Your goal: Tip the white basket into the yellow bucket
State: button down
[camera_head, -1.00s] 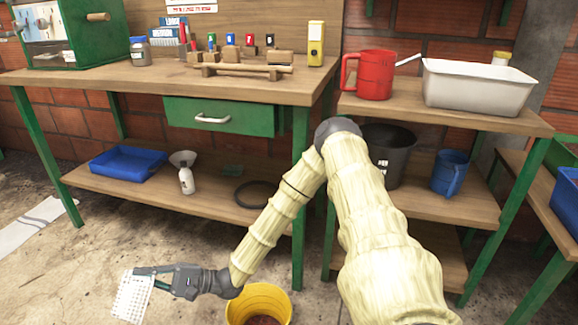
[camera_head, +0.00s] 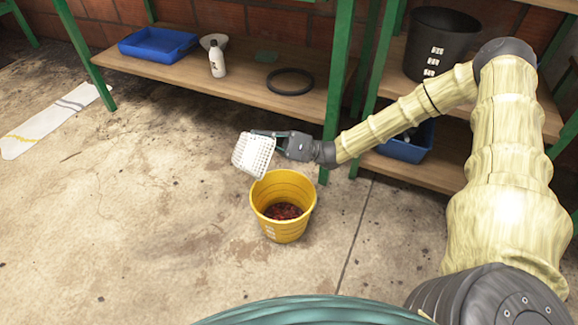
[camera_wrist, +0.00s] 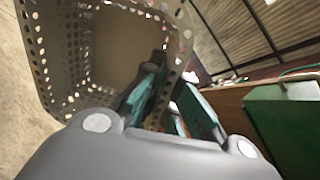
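The white basket (camera_head: 250,156) has perforated walls and hangs tilted in the air, just above and left of the yellow bucket's rim. My gripper (camera_head: 268,136) is shut on the basket's edge and comes in from the right. In the wrist view the perforated basket (camera_wrist: 75,45) fills the upper left, with its wall between my teal-padded fingers (camera_wrist: 172,95). I see no contents in the part of its inside that shows. The yellow bucket (camera_head: 269,218) stands upright on the floor and holds dark red pieces at its bottom.
A shelf (camera_head: 190,70) behind carries a blue tray (camera_head: 158,46), a white bottle (camera_head: 217,60) and a black ring (camera_head: 290,81). A green table leg (camera_head: 338,85) stands close behind my gripper. A black bucket (camera_head: 440,45) is at upper right. The floor left of the bucket is clear.

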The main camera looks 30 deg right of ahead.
jog(key=s+d+f+n+g+y+b, duration=0.25)
jog(key=d+f+g+b, duration=0.25)
jog(key=d+f+b, duration=0.3)
jog(key=shift+w+a+f+m+g+h+p, duration=0.15)
jog(key=shift+w+a+g+h+p, duration=0.35)
jog(key=shift+a+h+p, duration=2.5)
jog(key=shift+w+a+f+g+h+p, duration=0.35)
jog(key=shift+a+h+p, duration=1.3)
jog(key=shift+p, duration=2.55)
jog(key=shift+w+a+m+g+h+p, duration=0.1)
jog(key=shift+w+a+g+h+p, duration=0.55)
jog(key=shift+a+h+p, duration=1.85)
notch_tip(320, 180, down, 8)
jog(key=g+h+p, duration=0.1)
jog(key=h+p, duration=0.9)
jog(key=p, duration=0.1)
jog(key=shift+w+a+p, duration=0.25)
jog(key=shift+w+p, duration=0.1)
jog(key=shift+g, duration=0.3)
